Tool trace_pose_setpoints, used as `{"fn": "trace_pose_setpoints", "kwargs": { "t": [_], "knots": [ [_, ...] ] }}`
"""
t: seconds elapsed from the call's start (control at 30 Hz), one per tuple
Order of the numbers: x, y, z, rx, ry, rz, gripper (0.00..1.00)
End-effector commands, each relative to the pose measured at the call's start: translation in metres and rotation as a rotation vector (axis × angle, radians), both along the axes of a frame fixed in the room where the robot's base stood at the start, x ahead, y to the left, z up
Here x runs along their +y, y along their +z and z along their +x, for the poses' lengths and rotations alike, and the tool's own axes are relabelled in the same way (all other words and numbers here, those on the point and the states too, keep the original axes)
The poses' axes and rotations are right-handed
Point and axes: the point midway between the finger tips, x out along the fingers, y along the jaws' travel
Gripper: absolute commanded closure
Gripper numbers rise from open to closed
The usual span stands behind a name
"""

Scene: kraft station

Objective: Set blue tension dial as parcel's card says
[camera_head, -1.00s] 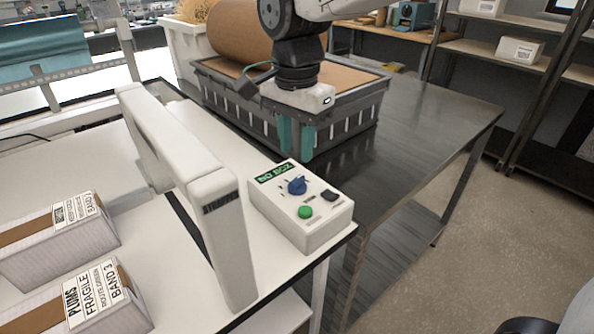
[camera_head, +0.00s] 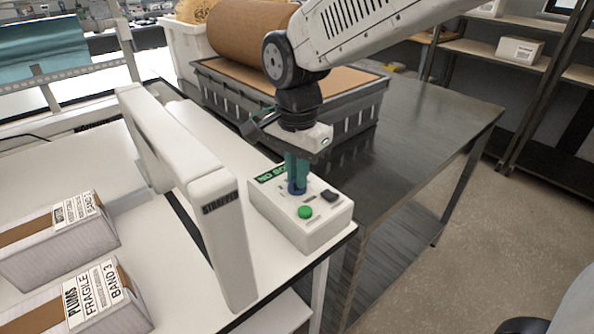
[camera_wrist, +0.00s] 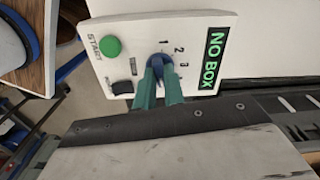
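The blue tension dial (camera_wrist: 158,62) sits on a white control box (camera_head: 318,235), by the printed numbers 1, 2 and 3. My gripper (camera_head: 297,185) points down at the dial. In the wrist view its teal fingers (camera_wrist: 159,75) are close together, with the dial's grip between their tips. The fingers hide most of the dial, and I cannot tell which number it points at. The near parcel (camera_head: 110,315) carries a card (camera_head: 95,295) reading "PLUMS", "FRAGILE" and "BAND 3". A second parcel (camera_head: 50,245) behind it has a similar card (camera_head: 76,209), too small to read surely.
The control box has a green START button (camera_head: 305,212), a dark switch (camera_head: 329,196) and a green "NO BOX" display (camera_wrist: 214,58). A white arch (camera_head: 222,240) stands left of it. Behind is a dark crate (camera_head: 350,120) with a brown paper roll (camera_head: 250,38).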

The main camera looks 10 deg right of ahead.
Motion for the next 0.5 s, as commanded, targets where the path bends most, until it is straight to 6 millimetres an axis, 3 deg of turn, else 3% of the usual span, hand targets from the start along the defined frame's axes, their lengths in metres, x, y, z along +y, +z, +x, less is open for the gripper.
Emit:
{"fn": "trace_pose_setpoints", "kwargs": {
  "t": [0.27, 0.5],
  "knots": [
    [0.0003, 0.0006, 0.0004, -0.001, 0.028, 0.001, 1.0],
    [0.0004, 0.0008, 0.0006, -0.002, 0.153, 0.001, 1.0]
  ]
}}
